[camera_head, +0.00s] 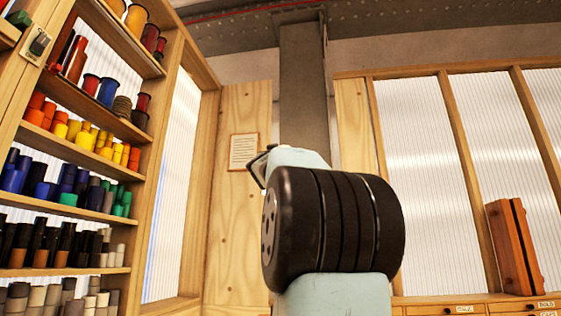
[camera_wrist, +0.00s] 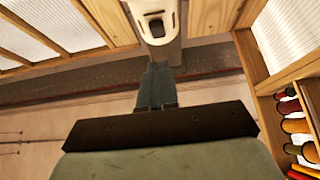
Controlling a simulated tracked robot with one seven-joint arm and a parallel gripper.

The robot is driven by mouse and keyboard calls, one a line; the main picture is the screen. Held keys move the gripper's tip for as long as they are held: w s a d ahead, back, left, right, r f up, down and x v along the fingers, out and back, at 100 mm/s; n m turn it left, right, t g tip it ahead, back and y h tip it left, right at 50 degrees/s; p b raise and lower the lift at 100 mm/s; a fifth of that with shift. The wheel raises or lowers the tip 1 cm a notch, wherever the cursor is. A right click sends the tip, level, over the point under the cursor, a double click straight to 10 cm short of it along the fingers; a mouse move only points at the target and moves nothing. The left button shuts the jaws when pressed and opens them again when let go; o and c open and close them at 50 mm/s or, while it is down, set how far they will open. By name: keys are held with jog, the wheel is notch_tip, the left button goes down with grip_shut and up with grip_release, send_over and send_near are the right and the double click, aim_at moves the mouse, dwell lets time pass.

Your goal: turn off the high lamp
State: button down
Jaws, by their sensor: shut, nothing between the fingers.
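No lamp can be told for sure in either view. A pale fitting with dark openings (camera_wrist: 153,18) shows at the top of the wrist view, in front of the grey post; I cannot tell whether it is the lamp. My gripper (camera_wrist: 158,72) is in the middle of the wrist view, its fingers together and empty, pointing towards that fitting. I cannot tell the gap between them. In the head view my arm covers the lower part of the post, and my fingers are hidden. A small metal plate with a switch-like part (camera_head: 38,45) is on the shelf frame at upper left.
Wooden shelves (camera_head: 90,155) with several coloured rolls fill the left side. The grey post (camera_head: 303,85) rises behind my arm. A paper notice (camera_head: 243,151) hangs on the wooden panel. A reddish-brown wooden case (camera_head: 515,246) stands on the drawer unit at right.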

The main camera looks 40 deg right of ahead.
jog(key=shift+w+d+f, duration=0.1)
jog(key=shift+w+d, duration=0.65)
jog(key=shift+d, duration=0.25)
jog(key=shift+w+d, duration=0.75)
jog(key=shift+d, duration=0.2)
